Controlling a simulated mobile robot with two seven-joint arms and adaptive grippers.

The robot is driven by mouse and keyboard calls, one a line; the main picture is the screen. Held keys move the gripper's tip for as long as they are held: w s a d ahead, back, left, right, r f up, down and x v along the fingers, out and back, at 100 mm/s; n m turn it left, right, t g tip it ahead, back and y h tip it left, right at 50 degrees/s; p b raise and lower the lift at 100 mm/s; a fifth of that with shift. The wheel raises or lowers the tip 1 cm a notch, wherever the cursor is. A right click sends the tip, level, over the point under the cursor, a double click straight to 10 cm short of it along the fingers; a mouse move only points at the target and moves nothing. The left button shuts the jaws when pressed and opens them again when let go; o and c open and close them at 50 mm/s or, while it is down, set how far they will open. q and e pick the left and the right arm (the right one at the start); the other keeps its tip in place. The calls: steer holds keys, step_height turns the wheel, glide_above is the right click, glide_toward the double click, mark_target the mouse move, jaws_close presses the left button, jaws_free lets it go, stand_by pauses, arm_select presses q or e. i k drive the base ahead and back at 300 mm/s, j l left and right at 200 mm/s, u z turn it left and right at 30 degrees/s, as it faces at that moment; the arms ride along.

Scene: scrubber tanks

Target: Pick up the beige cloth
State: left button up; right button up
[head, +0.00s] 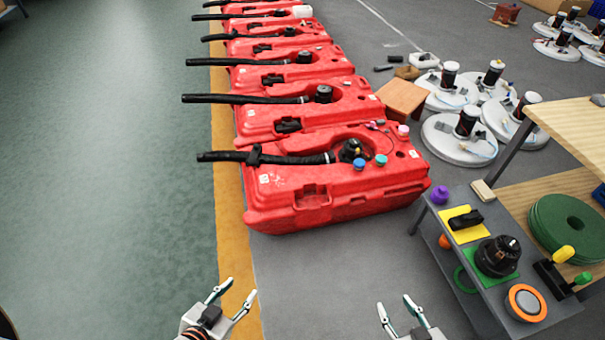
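A small beige slab (483,191), which could be the folded beige cloth, lies at the back left of the grey cart top (462,188); at this size I cannot be sure of its material. My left gripper (234,292) is open and empty at the bottom, over the yellow floor stripe. My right gripper (394,303) is open and empty at the bottom, left of the cart. Both are well apart from the beige slab.
A purple knob (440,195), a yellow pad (461,224) with a black handle, and a black motor part (497,256) share the cart top. A wooden shelf (572,128) overhangs its right. Red tanks (330,180) stand in a row. Grey floor between tanks and cart is clear.

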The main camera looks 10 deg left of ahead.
mark_target(480, 188)
steer(key=z, duration=0.6)
steer(key=i+z, duration=0.2)
steer(key=z, duration=0.2)
steer(key=i+j+z, duration=0.1)
steer(key=z, duration=0.3)
steer(key=i+j+z, duration=0.2)
steer(key=z, duration=0.25)
steer(key=i+j+z, duration=0.2)
steer(key=i+j, duration=0.15)
steer(key=i+j+z, duration=0.2)
steer(key=i+j, duration=0.15)
steer(key=j, duration=0.15)
steer(key=i+j, duration=0.2)
steer(key=j, duration=0.2)
steer(key=i+j, duration=0.25)
steer(key=j, duration=0.1)
